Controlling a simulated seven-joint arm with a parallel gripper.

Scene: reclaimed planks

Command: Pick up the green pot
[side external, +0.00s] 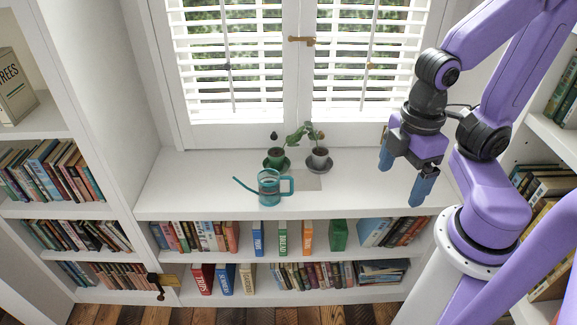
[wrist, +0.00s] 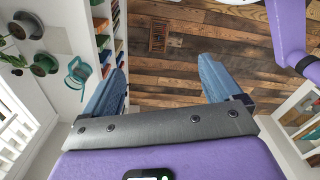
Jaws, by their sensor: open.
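Shutters (side external: 240,65) rise behind. Book shelves (side external: 283,215) lie below the sill (side external: 200,180). The sill's right part is clear.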

